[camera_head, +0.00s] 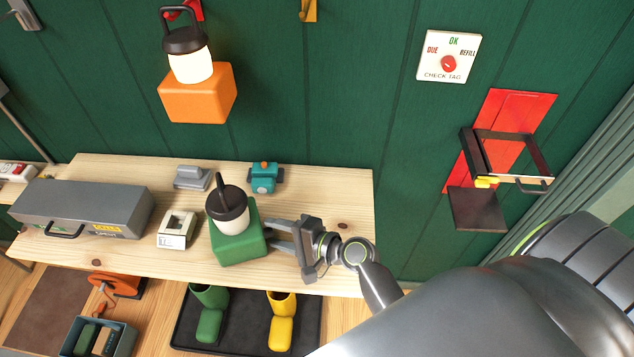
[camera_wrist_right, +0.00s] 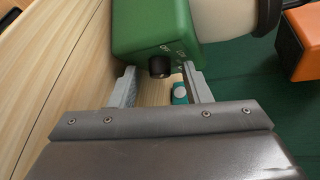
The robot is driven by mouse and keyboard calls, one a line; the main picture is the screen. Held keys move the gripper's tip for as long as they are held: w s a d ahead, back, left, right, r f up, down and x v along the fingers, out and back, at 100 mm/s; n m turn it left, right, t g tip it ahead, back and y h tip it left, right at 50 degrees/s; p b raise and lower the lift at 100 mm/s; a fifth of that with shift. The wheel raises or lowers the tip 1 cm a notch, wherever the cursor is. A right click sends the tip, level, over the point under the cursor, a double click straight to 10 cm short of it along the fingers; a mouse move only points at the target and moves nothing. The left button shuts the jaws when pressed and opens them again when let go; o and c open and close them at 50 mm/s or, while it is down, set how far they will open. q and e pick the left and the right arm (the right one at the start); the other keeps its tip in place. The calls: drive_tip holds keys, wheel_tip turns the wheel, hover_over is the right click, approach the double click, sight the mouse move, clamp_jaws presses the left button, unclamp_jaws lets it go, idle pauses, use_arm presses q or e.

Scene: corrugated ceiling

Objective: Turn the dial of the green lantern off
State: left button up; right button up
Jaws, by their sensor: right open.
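The green lantern (camera_head: 238,246) stands on the wooden shelf, with a green block base, a pale globe and a dark cap. Its globe looks dull, unlike a glowing one nearby. In the right wrist view, its green base (camera_wrist_right: 150,28) carries a small black dial (camera_wrist_right: 159,67) with white marks beside it. My right gripper (camera_head: 273,235) is open at the base's right side, its fingers pointing at it. In the wrist view the fingers lie either side of the dial, with visible gaps. The dial is hidden in the head view. My left gripper is not in view.
A lit orange lantern (camera_head: 197,97) hangs on the green wall. On the shelf (camera_head: 330,210) are a grey toolbox (camera_head: 85,205), a white box (camera_head: 177,230), a grey item (camera_head: 191,177) and a teal item (camera_head: 264,178). The shelf right of my gripper is bare.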

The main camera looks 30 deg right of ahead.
drive_tip(key=b+v, duration=0.3)
drive_tip(key=v, duration=1.3)
drive_tip(key=shift+s+b, duration=0.15)
drive_tip(key=shift+b, duration=0.15)
drive_tip(key=shift+s+d+r, duration=0.25)
drive_tip(key=shift+s+d, duration=0.1)
drive_tip(key=shift+s, duration=0.05)
